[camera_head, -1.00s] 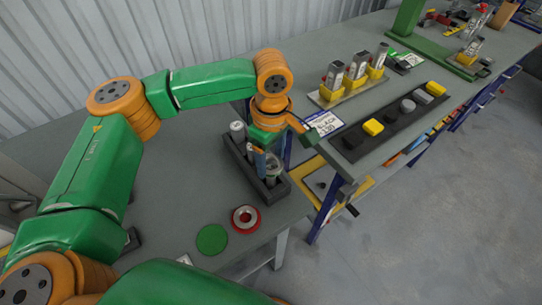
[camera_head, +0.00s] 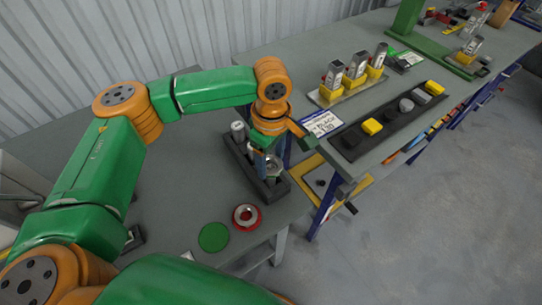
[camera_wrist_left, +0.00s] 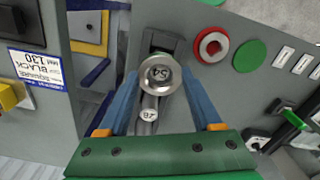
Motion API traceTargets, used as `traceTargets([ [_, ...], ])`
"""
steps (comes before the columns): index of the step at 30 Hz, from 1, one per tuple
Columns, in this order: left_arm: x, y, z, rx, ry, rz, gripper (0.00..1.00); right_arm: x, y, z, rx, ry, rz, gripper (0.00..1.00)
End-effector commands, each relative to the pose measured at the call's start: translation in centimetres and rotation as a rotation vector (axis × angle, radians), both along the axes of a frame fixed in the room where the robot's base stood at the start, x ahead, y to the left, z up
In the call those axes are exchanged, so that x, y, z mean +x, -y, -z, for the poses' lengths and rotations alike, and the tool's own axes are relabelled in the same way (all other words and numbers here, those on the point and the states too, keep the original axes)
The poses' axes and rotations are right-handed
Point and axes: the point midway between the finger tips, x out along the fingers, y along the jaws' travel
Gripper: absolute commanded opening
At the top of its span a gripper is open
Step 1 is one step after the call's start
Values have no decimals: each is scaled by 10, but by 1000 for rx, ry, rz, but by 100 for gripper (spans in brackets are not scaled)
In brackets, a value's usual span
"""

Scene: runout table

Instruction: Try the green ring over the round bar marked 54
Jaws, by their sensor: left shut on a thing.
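In the wrist view the ring frames the end face of the round bar marked 54 (camera_wrist_left: 160,73). I cannot tell whether the ring is around the bar or just above it. A bar marked 48 (camera_wrist_left: 149,115) stands beside it in the same dark rack (camera_head: 279,189). A flat green disc (camera_head: 213,237) lies bare on the table; it also shows in the wrist view (camera_wrist_left: 249,56). My right gripper is out of view.
A metal ring on a red disc (camera_head: 246,217) lies beside the green disc. A black tray (camera_head: 388,126) with yellow, grey and black pieces and yellow holders (camera_head: 350,82) stand on the table to the right. A gap separates the tables. The near left table is mostly clear.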

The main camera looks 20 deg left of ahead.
Motion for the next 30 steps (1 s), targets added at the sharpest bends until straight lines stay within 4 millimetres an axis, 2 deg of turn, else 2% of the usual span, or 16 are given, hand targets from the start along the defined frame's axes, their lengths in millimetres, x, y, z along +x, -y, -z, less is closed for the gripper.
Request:
traceTargets([
  [17, 0, 0, 7, 0, 0, 0, 0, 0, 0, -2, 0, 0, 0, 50],
  [18, 0, 0, 7, 0, 0, 0, 77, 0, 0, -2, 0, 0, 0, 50],
  [20, 0, 0, 7, 1, 0, 0, 93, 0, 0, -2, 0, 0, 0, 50],
  [21, 0, 0, 7, 1, 0, 0, 100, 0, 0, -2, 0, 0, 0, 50],
  [27, 0, 0, 6, 1, 0, 0, 100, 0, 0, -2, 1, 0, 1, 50],
  [30, 1, 0, -4, 0, 3, 0, 100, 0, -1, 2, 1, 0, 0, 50],
])
